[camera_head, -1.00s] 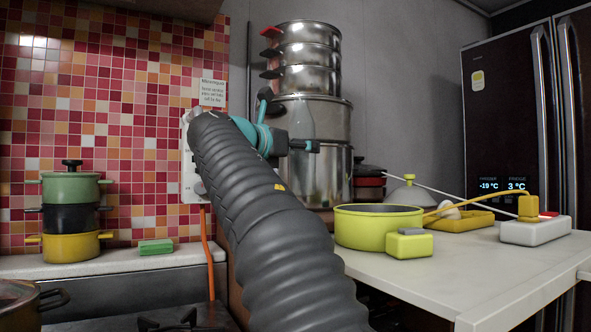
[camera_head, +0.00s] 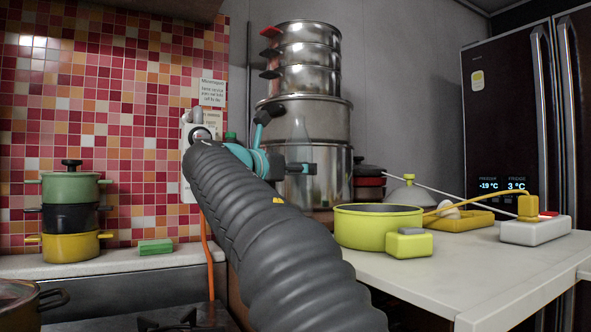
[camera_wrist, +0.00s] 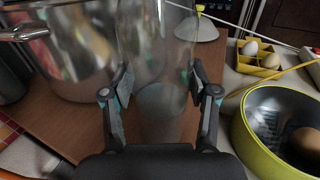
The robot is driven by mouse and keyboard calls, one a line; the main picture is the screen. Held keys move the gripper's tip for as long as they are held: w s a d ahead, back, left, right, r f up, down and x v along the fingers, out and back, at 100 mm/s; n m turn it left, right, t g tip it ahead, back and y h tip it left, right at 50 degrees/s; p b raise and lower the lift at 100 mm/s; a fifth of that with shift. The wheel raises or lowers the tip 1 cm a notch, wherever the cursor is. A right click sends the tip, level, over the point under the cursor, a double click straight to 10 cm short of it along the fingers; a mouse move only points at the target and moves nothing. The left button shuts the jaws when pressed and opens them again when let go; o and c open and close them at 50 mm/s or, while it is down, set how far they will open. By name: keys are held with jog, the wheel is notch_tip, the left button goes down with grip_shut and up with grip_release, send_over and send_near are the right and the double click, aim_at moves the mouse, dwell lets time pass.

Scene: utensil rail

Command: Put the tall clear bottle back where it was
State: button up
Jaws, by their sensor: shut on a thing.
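The tall clear bottle (camera_wrist: 158,40) is upright between my fingers in the wrist view, and I see the wooden surface and steel pot through it. My gripper (camera_wrist: 159,84) is shut on the bottle, one finger on each side. In the head view the bottle (camera_head: 299,132) is a faint see-through shape in front of the stacked steel pots, above my gripper (camera_head: 302,168). The bottle's lower end is over the brown wooden board (camera_wrist: 70,128); I cannot tell whether it touches it.
A large steel pot (camera_wrist: 75,55) stands close to the left of the bottle. A yellow-green pan (camera_head: 365,229) with an egg in it is at the right. A yellow egg tray (camera_wrist: 258,58) and a white power strip (camera_head: 535,231) are farther right on the white counter (camera_head: 480,285).

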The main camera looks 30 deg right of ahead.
jog(key=o, duration=1.6)
jog(key=shift+c, duration=0.2)
jog(key=shift+r, duration=0.1)
jog(key=v, duration=1.2)
